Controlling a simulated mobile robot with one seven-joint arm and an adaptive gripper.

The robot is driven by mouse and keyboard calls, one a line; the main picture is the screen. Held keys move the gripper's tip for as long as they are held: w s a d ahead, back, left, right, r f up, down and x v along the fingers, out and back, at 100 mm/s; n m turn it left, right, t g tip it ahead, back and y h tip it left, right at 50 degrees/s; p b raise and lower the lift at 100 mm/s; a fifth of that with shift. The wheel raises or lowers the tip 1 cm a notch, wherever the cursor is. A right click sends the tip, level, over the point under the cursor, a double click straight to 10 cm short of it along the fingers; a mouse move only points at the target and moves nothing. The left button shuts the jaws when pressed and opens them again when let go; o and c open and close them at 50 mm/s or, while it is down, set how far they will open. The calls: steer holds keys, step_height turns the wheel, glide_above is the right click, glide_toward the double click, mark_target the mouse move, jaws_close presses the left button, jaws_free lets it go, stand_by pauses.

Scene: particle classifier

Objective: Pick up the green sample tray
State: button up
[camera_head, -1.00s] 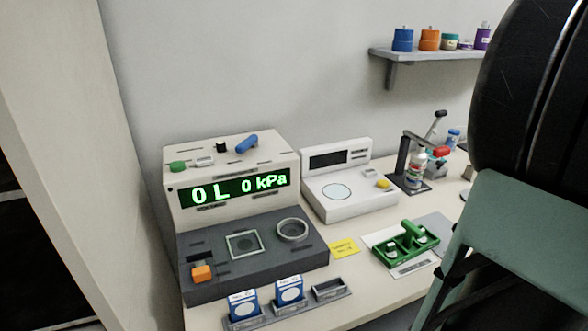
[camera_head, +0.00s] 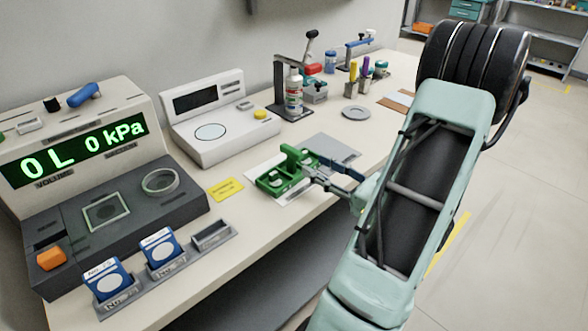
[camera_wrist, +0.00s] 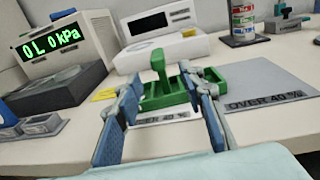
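The green sample tray (camera_head: 272,182) sits on a white labelled sheet (camera_head: 294,197) near the front edge of the bench, with an upright green post on it. In the wrist view, the tray (camera_wrist: 158,92) is straight ahead, its right part showing beyond my right finger. My gripper (camera_head: 316,169) reaches in from the right at the tray's near right side. Its two blue-grey fingers are apart in the wrist view (camera_wrist: 163,88), with part of the tray showing between their tips. Whether a finger touches the tray is unclear.
A grey mat (camera_wrist: 265,85) marked "OVER 40 %" lies right of the tray. A white scale-like device (camera_head: 210,125) stands behind. A yellow note (camera_head: 226,189), a holder with blue-and-white packs (camera_head: 160,248) and a display console (camera_head: 80,145) are left.

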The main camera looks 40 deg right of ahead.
mark_target(291, 148)
steer(key=w, duration=0.4)
steer(key=shift+w+a+r, duration=0.1)
steer(key=shift+w+a, duration=0.05)
steer(key=shift+a, duration=0.25)
steer(key=w, duration=0.3)
steer(key=w+a+r, duration=0.1)
steer(key=w, duration=0.1)
steer(key=shift+b, duration=0.4)
jaws_close()
steer(key=shift+r, duration=0.1)
